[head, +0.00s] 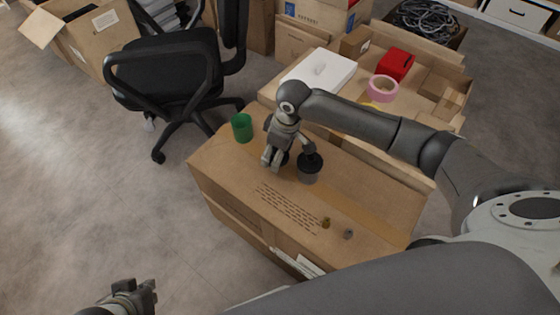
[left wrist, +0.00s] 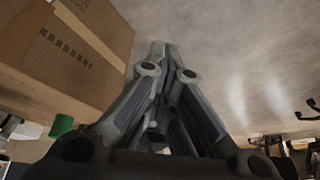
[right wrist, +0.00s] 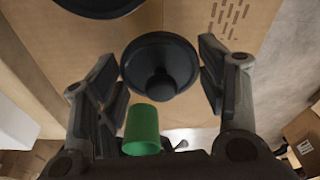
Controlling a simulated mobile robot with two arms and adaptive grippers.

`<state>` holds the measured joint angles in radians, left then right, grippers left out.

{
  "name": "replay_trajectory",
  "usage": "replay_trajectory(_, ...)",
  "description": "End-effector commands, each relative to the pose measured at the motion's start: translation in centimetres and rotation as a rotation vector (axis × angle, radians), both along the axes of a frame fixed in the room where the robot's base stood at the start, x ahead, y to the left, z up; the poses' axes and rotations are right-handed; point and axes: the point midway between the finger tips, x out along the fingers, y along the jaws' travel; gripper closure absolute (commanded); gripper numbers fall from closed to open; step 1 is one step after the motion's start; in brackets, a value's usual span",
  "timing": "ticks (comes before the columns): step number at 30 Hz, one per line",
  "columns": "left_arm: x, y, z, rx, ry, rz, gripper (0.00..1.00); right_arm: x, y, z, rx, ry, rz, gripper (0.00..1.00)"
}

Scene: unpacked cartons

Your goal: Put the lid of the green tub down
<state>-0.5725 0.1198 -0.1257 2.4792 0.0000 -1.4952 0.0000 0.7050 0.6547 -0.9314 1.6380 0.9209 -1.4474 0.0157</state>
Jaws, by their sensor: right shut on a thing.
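The green tub (head: 242,128) stands upright on the large closed carton, left of my right gripper, and looks open. It also shows low in the right wrist view (right wrist: 141,130). My right gripper (head: 279,158) is shut on a dark round lid (right wrist: 160,65) with a knob, which sits between its fingers. In the head view the fingers mostly hide this lid, low over the carton top; I cannot tell whether it touches the cardboard. My left gripper (head: 138,292) is away over the floor at lower left, its fingers (left wrist: 164,48) together and empty.
A grey tub with a dark lid (head: 309,168) stands close right of my right gripper. Two small pieces, one brass (head: 326,222) and one grey (head: 348,234), lie near the carton's front. Behind are a pink tape roll (head: 383,89) and a red box (head: 396,65). The carton's front left is clear.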

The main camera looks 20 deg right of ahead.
Motion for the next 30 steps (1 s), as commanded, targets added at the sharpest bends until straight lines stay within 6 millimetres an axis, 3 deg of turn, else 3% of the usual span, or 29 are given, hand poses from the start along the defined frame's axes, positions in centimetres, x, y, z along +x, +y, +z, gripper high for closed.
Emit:
replay_trajectory(1,1.1,-0.3,-0.2,-0.010,-0.047,-0.005,1.00,0.5,-0.4,-0.9,0.001,-0.001,-0.002,0.47)
replay_trajectory(4,2.7,-0.9,0.5,-0.027,-0.126,-0.010,1.00,0.8,-0.7,-1.4,0.001,-0.001,0.000,0.47)
replay_trajectory(14,5.5,-1.8,1.7,-0.056,-0.263,-0.022,1.00,1.5,-1.3,-2.5,0.001,-0.002,0.000,0.47)
replay_trajectory(21,9.5,-3.2,4.5,-0.107,-0.495,-0.038,1.00,1.4,-1.2,-4.5,0.001,-0.001,0.001,0.47)
replay_trajectory(30,11.2,-3.9,6.5,-0.135,-0.620,-0.047,1.00,1.4,-1.2,-5.2,0.000,-0.002,0.001,0.47)
